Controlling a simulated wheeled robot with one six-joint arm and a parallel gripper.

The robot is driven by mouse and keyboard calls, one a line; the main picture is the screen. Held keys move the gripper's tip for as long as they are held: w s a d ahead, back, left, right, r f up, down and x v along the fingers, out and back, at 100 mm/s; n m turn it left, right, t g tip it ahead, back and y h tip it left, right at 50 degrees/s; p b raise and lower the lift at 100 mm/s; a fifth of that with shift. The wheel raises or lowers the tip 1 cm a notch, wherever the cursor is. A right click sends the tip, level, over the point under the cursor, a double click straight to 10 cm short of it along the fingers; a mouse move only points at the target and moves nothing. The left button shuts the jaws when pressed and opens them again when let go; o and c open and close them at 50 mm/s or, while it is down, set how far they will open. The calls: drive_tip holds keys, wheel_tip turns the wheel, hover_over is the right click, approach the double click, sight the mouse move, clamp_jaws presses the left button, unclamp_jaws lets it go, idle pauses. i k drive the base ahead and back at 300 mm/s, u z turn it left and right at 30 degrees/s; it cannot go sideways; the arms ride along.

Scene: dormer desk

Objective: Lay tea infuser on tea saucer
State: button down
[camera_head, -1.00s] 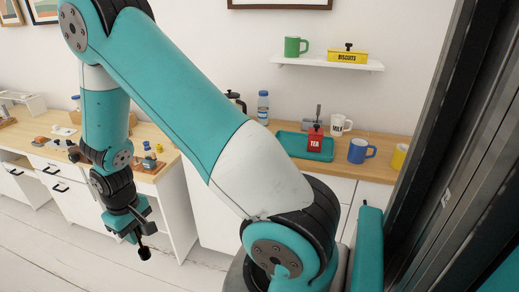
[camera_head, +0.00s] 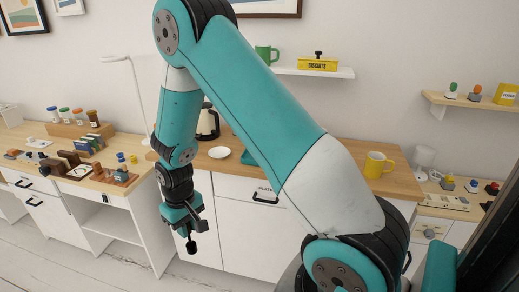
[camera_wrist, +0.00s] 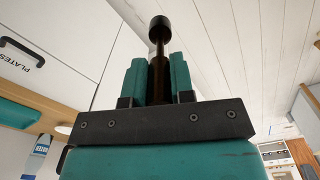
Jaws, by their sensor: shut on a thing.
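My gripper (camera_head: 190,231) hangs low in front of the white cabinets, below counter height, and is shut on a dark, slim thing with a knobbed end, apparently the tea infuser (camera_head: 191,246). In the wrist view the tea infuser (camera_wrist: 159,35) sticks out beyond the two teal fingers (camera_wrist: 159,82), its brown part between them. A small white round dish, apparently the tea saucer (camera_head: 219,152), lies on the wooden counter (camera_head: 400,184) beside the kettle, well above and apart from my gripper. It looks empty. My arm hides part of the counter.
A kettle (camera_head: 208,123) stands behind the dish. A teal tray (camera_head: 248,158) is partly hidden by my arm. A yellow mug (camera_head: 378,165) stands on the counter at right. A desk (camera_head: 133,190) with jars and blocks is at left. Open floor lies below my gripper.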

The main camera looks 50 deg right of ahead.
sight(219, 155)
drive_tip(key=z, duration=0.95)
drive_tip(key=i, duration=0.3)
